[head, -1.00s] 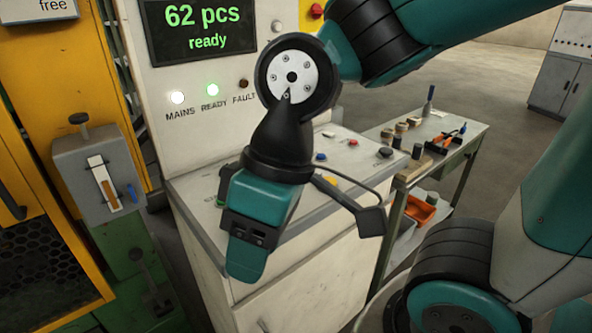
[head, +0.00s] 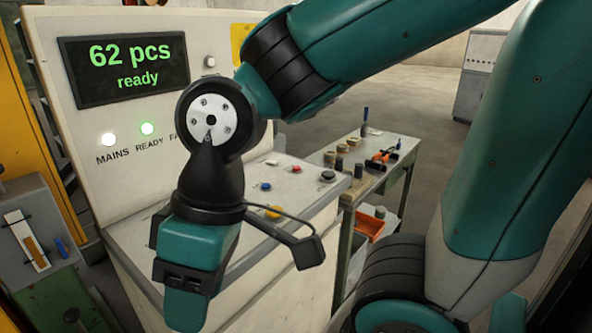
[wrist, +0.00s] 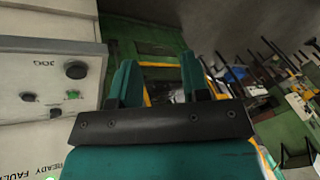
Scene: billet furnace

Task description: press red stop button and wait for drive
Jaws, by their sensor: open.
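A small red button (head: 297,168) sits on the sloping desk of the control console, between a blue button (head: 265,186) and a black knob (head: 327,176). I cannot read its label. A yellow plate (head: 240,42) on the upright panel is mostly hidden behind my arm. My gripper (head: 186,312) points down in front of the desk, to the left of and nearer than the red button, touching no button that I can see. In the wrist view my gripper (wrist: 160,82) has its two teal fingers apart with nothing between them. No red button shows there.
The console display (head: 125,68) reads "62 pcs ready"; the MAINS lamp (head: 109,139) and READY lamp (head: 148,128) are lit. A yellow button (head: 273,211) is also on the desk. A tool bench (head: 408,150) stands to the right. The wrist view shows a JOG knob (wrist: 76,69).

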